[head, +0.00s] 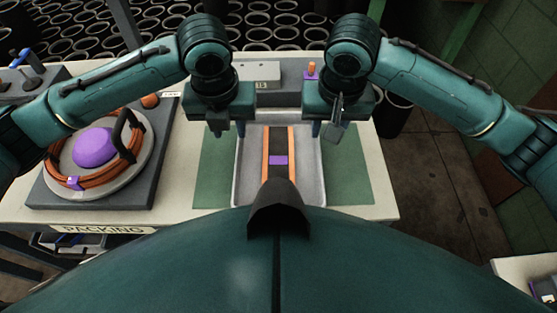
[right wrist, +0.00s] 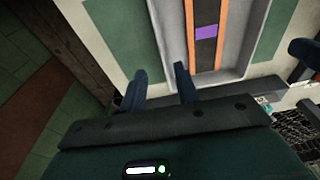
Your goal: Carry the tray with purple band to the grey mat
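The light grey tray (head: 311,178) lies on a green mat (head: 217,168) in the middle of the table. A dark strip with orange edges runs along it, crossed by a purple band (head: 278,160). The band also shows in the right wrist view (right wrist: 206,32). My left gripper (head: 229,129) is open at the tray's far left side. My right gripper (head: 325,130) is open at the far right side; in the right wrist view its parted fingers (right wrist: 162,88) are on either side of the tray's edge line. Whether they touch it I cannot tell. I see no clear grey mat.
A turntable with an orange cable coil (head: 70,180) and purple dome stands at the left. A grey box (head: 262,75) is behind the tray. Another pale surface (head: 515,270) shows at the lower right. Open floor (head: 430,190) lies right of the table. Several black rings fill the back.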

